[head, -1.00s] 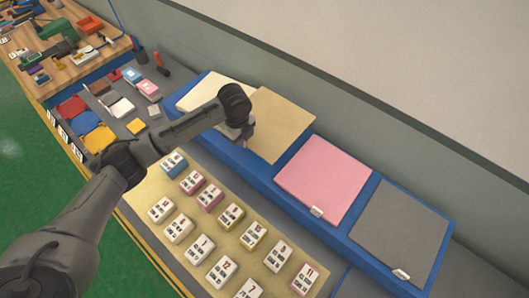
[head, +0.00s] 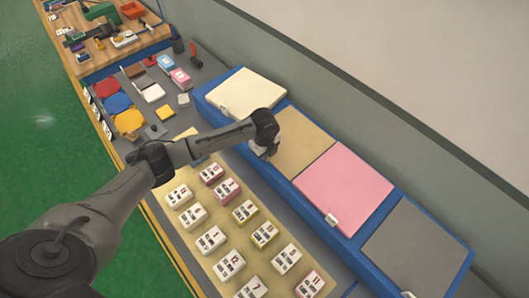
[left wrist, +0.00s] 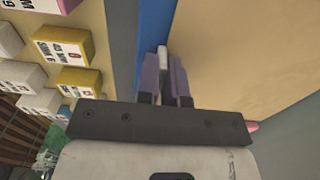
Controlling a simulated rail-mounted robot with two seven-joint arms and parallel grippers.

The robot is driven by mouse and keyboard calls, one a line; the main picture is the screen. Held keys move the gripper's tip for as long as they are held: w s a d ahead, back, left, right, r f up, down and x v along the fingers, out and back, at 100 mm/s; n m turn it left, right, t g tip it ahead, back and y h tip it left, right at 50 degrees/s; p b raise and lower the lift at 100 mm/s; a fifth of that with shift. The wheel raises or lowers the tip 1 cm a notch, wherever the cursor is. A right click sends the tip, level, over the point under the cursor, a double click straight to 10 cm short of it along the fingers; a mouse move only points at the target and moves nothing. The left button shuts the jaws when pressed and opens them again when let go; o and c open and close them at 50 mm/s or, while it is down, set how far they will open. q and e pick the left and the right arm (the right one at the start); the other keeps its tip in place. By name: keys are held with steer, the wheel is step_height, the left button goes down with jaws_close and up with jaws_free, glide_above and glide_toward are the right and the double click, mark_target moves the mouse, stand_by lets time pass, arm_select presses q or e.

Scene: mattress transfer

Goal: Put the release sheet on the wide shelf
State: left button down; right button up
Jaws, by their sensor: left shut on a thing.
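The release sheet appears to be the tan sheet (head: 303,142), a thin square between the cream sheet and the pink sheet on the long blue wide shelf (head: 330,224). It looks flat, level with its neighbours. My left gripper (head: 264,152) is at its near left edge, shut on a small white tab (left wrist: 163,52) at that edge. In the left wrist view the tan sheet (left wrist: 245,50) fills the right side, beside the shelf's blue rim (left wrist: 153,30). The wrist hides part of the sheet's near edge in the head view. My right gripper is not in view.
The cream sheet (head: 246,92), pink sheet (head: 344,188) and grey sheet (head: 416,248) lie on the same shelf. A tan board (head: 205,262) with several labelled boxes lies in front. A grey wall (head: 400,130) stands behind. Small items lie at the far left.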

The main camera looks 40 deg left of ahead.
arm_select(q)
steer(key=c, duration=1.2)
jaws_free()
steer(key=shift+f, duration=0.1)
steer(key=shift+c, duration=0.2)
step_height(320, 180, up, 12)
steer(key=s+d+f+n+t+h, duration=0.2)
steer(key=s+d+f+n, duration=0.3)
steer(key=s+d+f, duration=0.7)
steer(key=s+n, duration=0.2)
steer(key=s, duration=0.1)
steer(key=s+d+n, duration=0.1)
steer(key=s+n, duration=0.1)
steer(key=s, duration=0.1)
steer(key=s+d+n, duration=0.1)
steer(key=s, duration=0.3)
steer(key=shift+d+f+n+t, duration=0.15)
steer(key=shift+d+n+t, duration=0.1)
steer(key=shift+n+t, duration=0.15)
steer(key=s+a+r+n+y, duration=0.1)
steer(key=s+a+n, duration=0.2)
steer(key=s+n, duration=0.3)
steer(key=s, duration=0.3)
steer(key=shift+a+r+n+t+y, duration=0.2)
steer(key=shift+n+t+y, duration=0.1)
steer(key=shift+t+y, duration=0.1)
